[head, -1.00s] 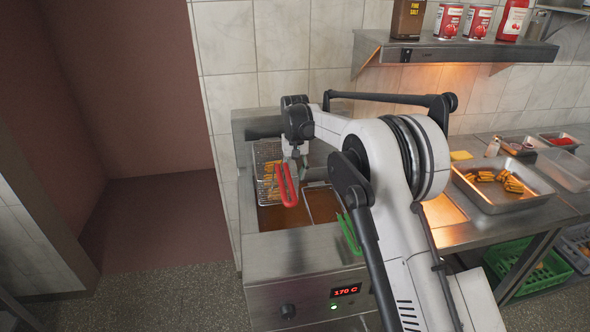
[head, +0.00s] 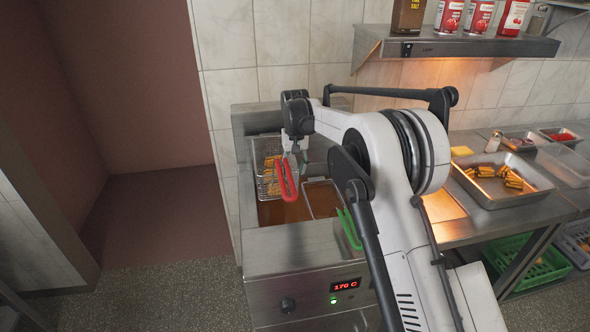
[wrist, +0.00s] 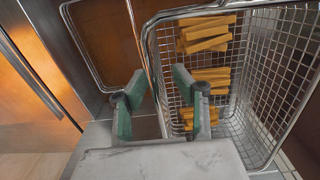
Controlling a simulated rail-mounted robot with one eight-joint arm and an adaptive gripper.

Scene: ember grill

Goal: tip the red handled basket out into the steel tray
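The red-handled basket (head: 268,148) is a wire basket in the left part of the fryer, with golden sticks of food in it. Its red handle (head: 286,180) points toward the front, just below my wrist. In the wrist view the basket (wrist: 262,75) is at right with the sticks lying inside; no red handle shows there.
A green handle (head: 349,230) stands beside my arm at the fryer's right well (head: 322,198). A shelf (head: 480,46) with cans and bottles hangs above. Smaller containers (head: 565,165) sit behind the tray. A green crate (head: 530,265) is under the counter.

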